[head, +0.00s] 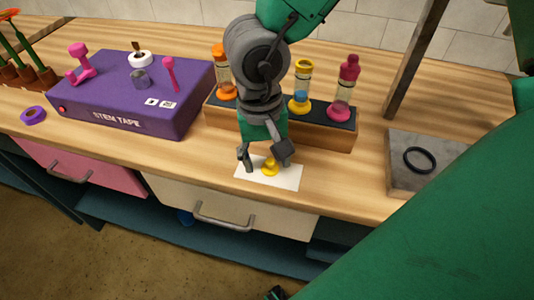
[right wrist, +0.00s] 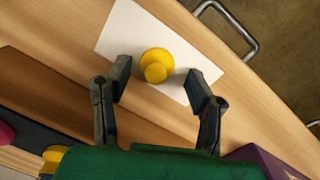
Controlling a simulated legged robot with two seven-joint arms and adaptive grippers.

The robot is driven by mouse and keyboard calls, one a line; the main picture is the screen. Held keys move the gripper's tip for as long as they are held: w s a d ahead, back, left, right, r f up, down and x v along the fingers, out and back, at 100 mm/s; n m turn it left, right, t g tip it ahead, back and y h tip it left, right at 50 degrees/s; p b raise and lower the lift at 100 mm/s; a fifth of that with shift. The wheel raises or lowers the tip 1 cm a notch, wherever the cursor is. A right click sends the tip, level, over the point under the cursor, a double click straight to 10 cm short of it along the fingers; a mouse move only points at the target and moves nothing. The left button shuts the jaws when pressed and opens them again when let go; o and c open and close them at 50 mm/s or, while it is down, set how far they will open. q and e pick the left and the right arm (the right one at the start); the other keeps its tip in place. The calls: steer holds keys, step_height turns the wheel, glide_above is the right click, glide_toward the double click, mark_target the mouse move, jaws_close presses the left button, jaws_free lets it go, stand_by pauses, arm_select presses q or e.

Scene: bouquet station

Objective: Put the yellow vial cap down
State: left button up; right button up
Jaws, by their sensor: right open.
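The yellow vial cap (head: 270,166) stands on a white card (head: 284,179) near the table's front edge. My right gripper (head: 264,157) is open around the cap, with one finger on each side. In the right wrist view the cap (right wrist: 156,65) sits between and just beyond the fingertips (right wrist: 158,82), with clear gaps on both sides. The vial with the yellow base and blue liquid (head: 301,88) stands in the wooden rack (head: 335,138) behind. My left gripper is not clearly in view.
The rack also holds an orange-capped vial (head: 222,72) and a pink-capped vial (head: 345,87). The purple stem tape box (head: 130,95) is on the left. A grey slab (head: 405,185) with a black ring (head: 419,160) is on the right. Drawer handles (head: 224,222) jut out below the table's edge.

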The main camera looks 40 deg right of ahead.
mark_target(263, 164)
steer(key=shift+r, duration=0.55)
step_height(263, 164, up, 12)
steer(key=p, duration=0.3)
steer(key=shift+w+a+p, duration=0.15)
steer(key=shift+w+p, duration=0.15)
steer(key=shift+w, duration=0.1)
